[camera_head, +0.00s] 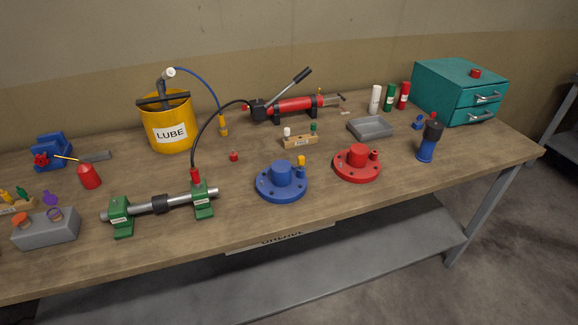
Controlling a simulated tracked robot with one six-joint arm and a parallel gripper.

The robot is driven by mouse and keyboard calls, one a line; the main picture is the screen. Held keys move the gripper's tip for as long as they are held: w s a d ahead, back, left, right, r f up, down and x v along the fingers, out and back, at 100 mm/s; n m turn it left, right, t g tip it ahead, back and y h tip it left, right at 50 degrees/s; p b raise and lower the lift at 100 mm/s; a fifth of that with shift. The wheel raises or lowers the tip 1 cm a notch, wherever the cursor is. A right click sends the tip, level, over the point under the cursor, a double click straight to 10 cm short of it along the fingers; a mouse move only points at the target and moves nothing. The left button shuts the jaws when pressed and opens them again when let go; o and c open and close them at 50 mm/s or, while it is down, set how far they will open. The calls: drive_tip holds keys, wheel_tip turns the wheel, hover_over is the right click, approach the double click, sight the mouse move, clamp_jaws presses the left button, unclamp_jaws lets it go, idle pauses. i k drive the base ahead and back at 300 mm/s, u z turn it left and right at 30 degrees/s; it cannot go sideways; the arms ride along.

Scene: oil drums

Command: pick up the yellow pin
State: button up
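Several small yellow pieces are in view, and I cannot tell for certain which is the pin. A short yellow piece (301,160) shows just behind the blue flange (281,184), partly close against its rim. A yellow fitting (223,126) is at the end of the blue hose from the lube bucket. My gripper is not in view.
A red flange (357,164), green-clamped rod (160,203), lube bucket (168,122), red hand pump (295,104), grey tray (370,128) and teal drawers (459,90) crowd the bench. The front right bench top (330,208) is clear.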

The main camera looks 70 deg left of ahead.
sight(301, 158)
drive_tip(key=u, duration=2.4)
